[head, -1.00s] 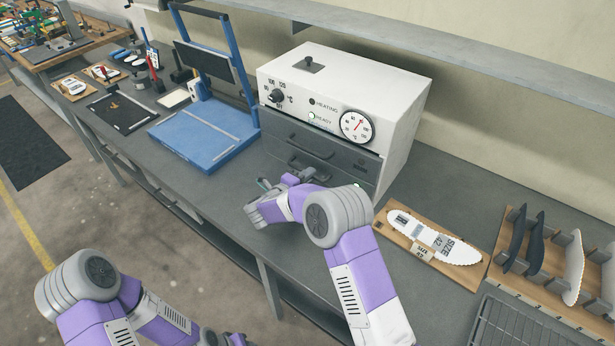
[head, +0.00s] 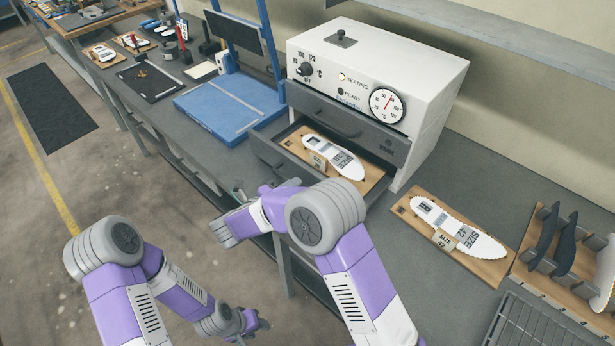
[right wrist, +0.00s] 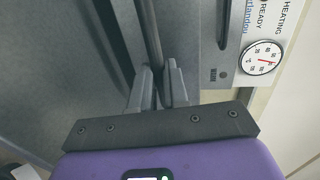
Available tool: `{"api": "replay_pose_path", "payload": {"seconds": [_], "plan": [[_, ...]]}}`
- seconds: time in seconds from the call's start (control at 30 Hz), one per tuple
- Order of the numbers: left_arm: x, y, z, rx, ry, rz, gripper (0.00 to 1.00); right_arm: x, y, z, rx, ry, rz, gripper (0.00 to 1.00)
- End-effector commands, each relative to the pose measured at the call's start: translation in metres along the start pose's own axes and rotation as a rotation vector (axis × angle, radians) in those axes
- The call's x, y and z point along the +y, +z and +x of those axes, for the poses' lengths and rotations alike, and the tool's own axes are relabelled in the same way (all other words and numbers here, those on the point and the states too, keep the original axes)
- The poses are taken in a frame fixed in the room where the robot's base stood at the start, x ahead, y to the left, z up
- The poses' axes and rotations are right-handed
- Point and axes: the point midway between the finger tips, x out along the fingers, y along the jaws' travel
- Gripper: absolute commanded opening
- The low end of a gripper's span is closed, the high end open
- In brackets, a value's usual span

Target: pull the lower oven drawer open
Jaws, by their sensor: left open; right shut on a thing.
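The white oven (head: 440,90) stands on the bench with a grey upper drawer (head: 345,118) that is shut. The lower drawer (head: 265,150) is pulled well out toward me. Inside it lies a wooden board (head: 372,178) with a white insole (head: 335,158) marked with a size. My right gripper (right wrist: 160,88) is shut on the dark handle bar (right wrist: 150,35) in the right wrist view; in the head view my arm mostly hides this grip. My left gripper (head: 262,324) is open and empty, low in front of the bench, away from the oven.
A blue press frame (head: 215,110) stands left of the oven. Right of it lies a board with another white insole (head: 455,225), then a rack (head: 545,260) holding insoles. A wire grid (head: 540,325) is at bottom right. Floor in front of the bench is clear.

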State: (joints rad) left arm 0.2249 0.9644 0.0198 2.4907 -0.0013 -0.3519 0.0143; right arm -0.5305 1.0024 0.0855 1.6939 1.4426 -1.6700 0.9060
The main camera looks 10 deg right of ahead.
Motion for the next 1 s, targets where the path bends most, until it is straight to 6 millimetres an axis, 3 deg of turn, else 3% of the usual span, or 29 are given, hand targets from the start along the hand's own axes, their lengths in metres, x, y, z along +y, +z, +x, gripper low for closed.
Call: {"api": "replay_pose_path", "payload": {"seconds": [0.1,0.3,0.77,0.8,0.93,1.0], "plan": [[-0.001,0.000,0.004,0.000,0.000,0.000,0.43,0.005,0.001,-0.019,-0.003,0.000,0.000,0.00],[-0.002,0.000,0.006,0.000,0.000,0.000,0.43,0.008,0.000,-0.037,-0.001,0.000,0.001,0.00],[-0.002,0.000,0.006,0.000,0.000,0.000,0.43,0.008,0.000,-0.042,0.000,0.000,0.001,0.00],[-0.002,0.000,0.006,0.000,0.000,0.000,0.43,0.008,0.000,-0.042,0.000,0.000,0.001,0.18],[-0.002,0.000,0.006,0.000,0.000,0.000,0.43,0.008,0.000,-0.042,0.000,0.000,0.001,0.38],[-0.002,0.000,0.006,0.000,0.000,0.000,0.43,0.008,0.000,-0.042,0.000,0.000,0.001,0.39]]}}
